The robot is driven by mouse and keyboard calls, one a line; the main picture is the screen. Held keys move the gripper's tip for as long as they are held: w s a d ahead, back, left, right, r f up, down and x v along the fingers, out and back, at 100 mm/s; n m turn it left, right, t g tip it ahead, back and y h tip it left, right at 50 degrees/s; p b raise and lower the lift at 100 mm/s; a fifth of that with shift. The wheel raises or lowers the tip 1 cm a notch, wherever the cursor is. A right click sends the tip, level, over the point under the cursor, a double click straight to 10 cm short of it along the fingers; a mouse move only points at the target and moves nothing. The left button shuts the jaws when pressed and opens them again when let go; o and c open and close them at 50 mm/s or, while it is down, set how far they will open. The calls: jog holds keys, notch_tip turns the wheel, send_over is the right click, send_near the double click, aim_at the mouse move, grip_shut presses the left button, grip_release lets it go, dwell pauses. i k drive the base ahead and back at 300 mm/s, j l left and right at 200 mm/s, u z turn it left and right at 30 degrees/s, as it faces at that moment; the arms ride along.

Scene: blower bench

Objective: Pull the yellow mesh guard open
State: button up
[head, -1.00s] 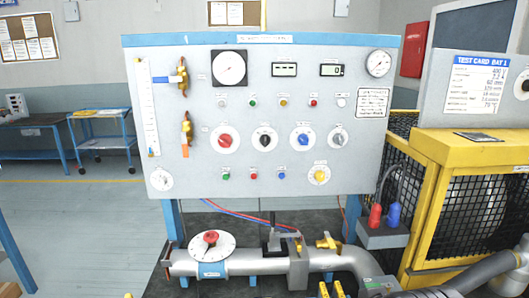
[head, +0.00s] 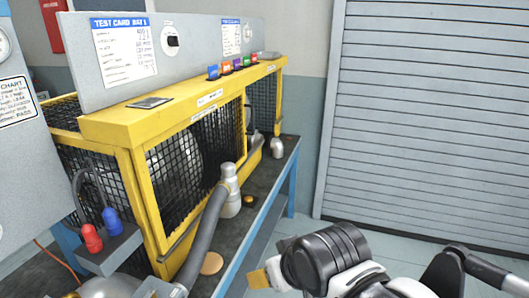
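The yellow mesh guard (head: 137,179) is a long yellow frame with black mesh panels. It stands on the bench in the left and middle of the head view. A front mesh panel (head: 185,177) faces me, and a round grey blower housing shows dimly behind it. A second mesh section (head: 262,104) lies farther along; I cannot tell which section is hinged. My gripper (head: 259,279) is at the bottom centre, in front of the bench and apart from the guard. A tan tip shows beside a dark round wrist; the rest of the fingers is hidden.
Red and blue plugs (head: 101,230) are at the lower left. A test card board (head: 170,50) stands on top. Floor is clear toward the roller shutter (head: 430,120).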

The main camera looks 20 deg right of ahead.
aim_at(164, 244)
jog(key=i+l+z, duration=0.1)
jog(key=i, duration=0.25)
jog(key=i+l, duration=0.3)
jog(key=i+l+z, duration=0.15)
jog(key=i, duration=0.3)
